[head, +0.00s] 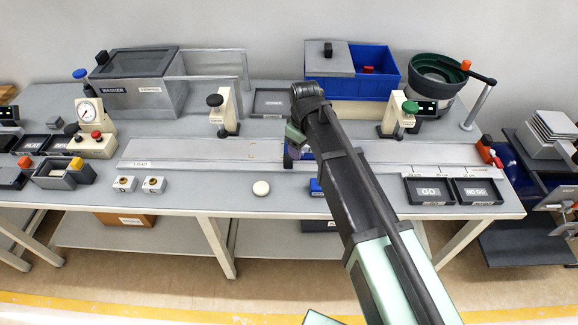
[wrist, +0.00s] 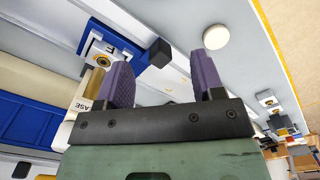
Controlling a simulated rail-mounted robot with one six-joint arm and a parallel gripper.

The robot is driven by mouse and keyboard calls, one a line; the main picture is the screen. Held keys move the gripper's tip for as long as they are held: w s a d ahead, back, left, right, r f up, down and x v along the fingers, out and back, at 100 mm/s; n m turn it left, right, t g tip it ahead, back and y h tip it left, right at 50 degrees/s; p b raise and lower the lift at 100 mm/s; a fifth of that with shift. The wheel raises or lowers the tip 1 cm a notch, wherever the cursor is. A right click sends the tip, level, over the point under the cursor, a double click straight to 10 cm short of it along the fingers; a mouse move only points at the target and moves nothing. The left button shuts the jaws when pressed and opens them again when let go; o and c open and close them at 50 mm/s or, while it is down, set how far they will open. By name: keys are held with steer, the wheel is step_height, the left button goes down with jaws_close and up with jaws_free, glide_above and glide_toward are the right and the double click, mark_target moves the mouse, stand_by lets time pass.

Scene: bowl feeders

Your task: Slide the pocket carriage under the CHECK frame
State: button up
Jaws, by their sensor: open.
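The blue pocket carriage (head: 288,155) sits on the long grey track (head: 210,150), partly hidden behind my arm in the head view. In the wrist view the carriage (wrist: 98,35) shows a brass-coloured ring on its light top plate and a black block handle (wrist: 160,52). My gripper (wrist: 165,82) is open, its purple fingers apart and the handle beyond them; no contact shows. Two cream frames stand at the track: one with a black knob (head: 222,113) left of the carriage, one with a green knob (head: 398,120) to the right. I cannot read which is CHECK.
A white round button (head: 261,188) lies in front of the track. GO (head: 430,191) and NO GO (head: 477,191) trays sit at the right front. A washer box (head: 135,85), blue bin (head: 375,63) and green bowl feeder (head: 437,68) stand behind. The track's left stretch is clear.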

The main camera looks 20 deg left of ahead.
mark_target(288, 158)
steer(key=a+n, duration=0.1)
steer(key=a, duration=0.1)
steer(key=w+a+n, duration=0.1)
steer(key=a, duration=0.1)
steer(key=w+a+n, duration=0.1)
steer(key=a, duration=0.1)
steer(key=shift+f+n, duration=0.3)
steer(key=shift+w+a+r+n, duration=0.1)
steer(key=shift+w+a+n, duration=0.15)
steer(key=shift+w+n, duration=0.55)
steer(key=shift+s+d+n, duration=0.25)
steer(key=shift+d+n, duration=0.05)
steer(key=shift+n, duration=0.7)
steer(key=shift+s+n, duration=0.1)
steer(key=shift+n, duration=0.3)
step_height(288, 158, down, 11)
steer(key=b, duration=1)
steer(key=shift+b, duration=0.3)
steer(key=shift+r, duration=0.15)
jaws_close()
